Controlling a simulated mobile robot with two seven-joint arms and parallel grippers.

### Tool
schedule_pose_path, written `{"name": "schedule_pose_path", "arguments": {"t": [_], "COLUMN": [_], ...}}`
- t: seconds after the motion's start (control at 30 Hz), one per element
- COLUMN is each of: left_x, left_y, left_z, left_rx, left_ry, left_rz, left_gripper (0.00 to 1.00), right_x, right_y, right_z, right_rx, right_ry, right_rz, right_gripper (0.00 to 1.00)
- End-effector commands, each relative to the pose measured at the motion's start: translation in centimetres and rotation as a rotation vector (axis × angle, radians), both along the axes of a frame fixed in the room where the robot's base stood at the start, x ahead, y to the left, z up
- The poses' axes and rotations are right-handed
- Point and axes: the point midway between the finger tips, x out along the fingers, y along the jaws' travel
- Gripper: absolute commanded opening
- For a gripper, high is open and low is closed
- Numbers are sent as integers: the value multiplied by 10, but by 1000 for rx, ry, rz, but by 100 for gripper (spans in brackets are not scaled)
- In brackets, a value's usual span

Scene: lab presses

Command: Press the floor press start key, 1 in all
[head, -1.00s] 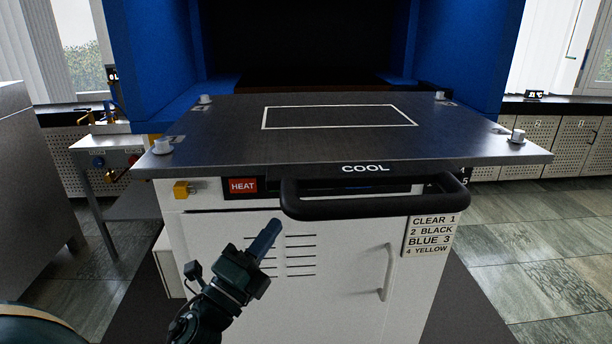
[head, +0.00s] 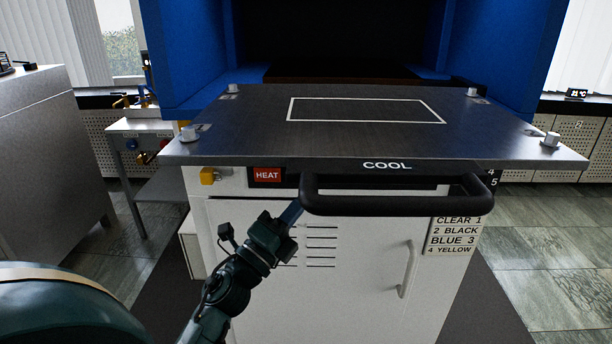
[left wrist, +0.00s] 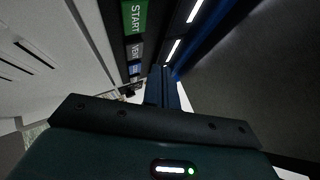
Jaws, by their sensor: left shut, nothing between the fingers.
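The floor press (head: 330,285) is a white cabinet with a dark plate on top and a black bar handle (head: 400,203) at its front. In the left wrist view, a green START key (left wrist: 134,15) shows at the top, with a grey VENT key (left wrist: 135,49) and a blue key (left wrist: 135,69) below it. These keys are hidden in the head view. My left gripper (head: 293,211) is shut and empty, its tip close to the handle's left end. In the left wrist view its fingers (left wrist: 162,88) point up, right of the keys and apart from START. My right gripper is out of view.
A red HEAT label (head: 267,174) and a yellow part (head: 208,176) sit under the plate's left front edge. The plate (head: 370,140) overhangs the front. A grey cabinet (head: 45,165) stands left. Floor is free at right.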

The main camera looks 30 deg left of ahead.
Motion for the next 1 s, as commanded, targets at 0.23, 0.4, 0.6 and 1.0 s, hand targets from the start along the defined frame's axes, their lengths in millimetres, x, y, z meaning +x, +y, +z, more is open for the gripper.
{"name": "schedule_pose_path", "arguments": {"t": [0.23, 0.4, 0.6, 1.0], "left_x": [30, 41, 46, 46], "left_y": [18, 25, 28, 28], "left_z": [0, 0, 0, 0], "left_rx": [1, 0, 0, 0], "left_ry": [-1, 0, -1, 0], "left_rz": [0, 0, 1, 1], "left_gripper": [0, 0, 0, 0], "right_x": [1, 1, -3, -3], "right_y": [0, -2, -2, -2], "right_z": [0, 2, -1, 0], "right_rx": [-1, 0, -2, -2], "right_ry": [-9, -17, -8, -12], "right_rz": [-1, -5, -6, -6], "right_gripper": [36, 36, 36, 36]}}
